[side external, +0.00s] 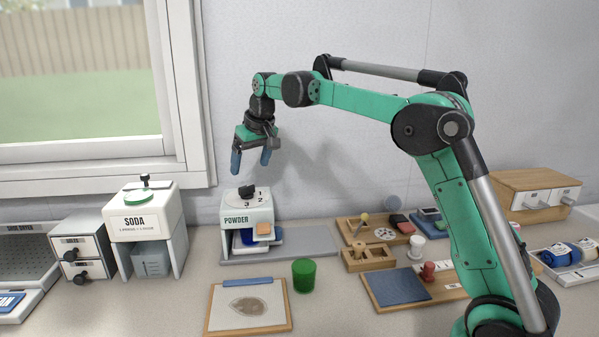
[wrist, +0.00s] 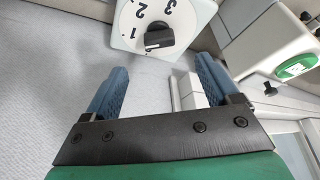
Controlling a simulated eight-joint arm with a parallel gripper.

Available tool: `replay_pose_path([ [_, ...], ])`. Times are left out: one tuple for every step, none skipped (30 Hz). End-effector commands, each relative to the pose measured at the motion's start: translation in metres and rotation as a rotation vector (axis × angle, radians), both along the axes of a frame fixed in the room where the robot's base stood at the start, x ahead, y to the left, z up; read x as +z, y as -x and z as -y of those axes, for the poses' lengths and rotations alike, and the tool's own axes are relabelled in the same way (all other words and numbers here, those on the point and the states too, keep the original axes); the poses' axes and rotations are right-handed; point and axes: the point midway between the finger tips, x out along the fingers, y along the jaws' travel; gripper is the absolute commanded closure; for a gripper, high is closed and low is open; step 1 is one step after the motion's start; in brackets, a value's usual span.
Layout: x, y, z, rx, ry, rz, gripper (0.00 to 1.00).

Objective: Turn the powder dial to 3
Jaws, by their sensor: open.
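The powder dispenser (side external: 247,212) is a white box labelled POWDER, standing against the wall. On its top is a black dial knob (side external: 247,191) on a white plate with numbers. In the wrist view the knob (wrist: 159,39) sits beside the printed 1, 2 and 3 at the top of the picture. I cannot tell for sure which number it points to. My gripper (side external: 250,165) hangs above the dispenser, with its blue fingers pointing down. In the wrist view the fingers (wrist: 160,85) are spread apart with nothing between them, and the knob lies beyond the tips.
The soda dispenser (side external: 141,213) with a green button stands to the left, beside a small drawer unit (side external: 81,250). A green cup (side external: 304,275) and a clipboard (side external: 248,307) are in front. Wooden trays (side external: 370,257) lie to the right. The space around my gripper is clear.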

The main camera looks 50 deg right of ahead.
Motion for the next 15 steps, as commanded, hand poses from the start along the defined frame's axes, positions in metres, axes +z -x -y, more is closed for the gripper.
replay_pose_path([
  [-0.003,0.0,0.0,0.0,0.0,0.0,0.18],
  [-0.005,0.0,0.0,0.0,0.0,0.0,0.18],
  [-0.008,-0.001,0.0,0.0,0.0,0.001,0.18],
  [-0.011,-0.002,0.0,0.0,0.0,0.001,0.18],
  [-0.014,-0.003,0.001,0.0,0.0,0.001,0.18],
  [-0.019,-0.005,0.001,0.0,0.0,0.001,0.18],
  [-0.023,-0.007,0.001,0.0,0.0,0.001,0.18],
  [-0.027,-0.009,0.002,0.0,0.0,0.001,0.18],
  [-0.033,-0.011,0.002,0.0,0.0,0.001,0.18],
  [-0.037,-0.012,0.002,0.0,0.0,0.001,0.18],
  [-0.04,-0.014,0.003,0.0,0.0,0.001,0.18],
  [-0.045,-0.016,0.003,0.0,0.0,0.001,0.18],
  [-0.048,-0.017,0.003,0.0,0.0,0.001,0.18],
  [-0.051,-0.019,0.003,0.0,0.0,0.001,0.18],
  [-0.053,-0.02,0.004,0.0,0.0,0.001,0.18],
])
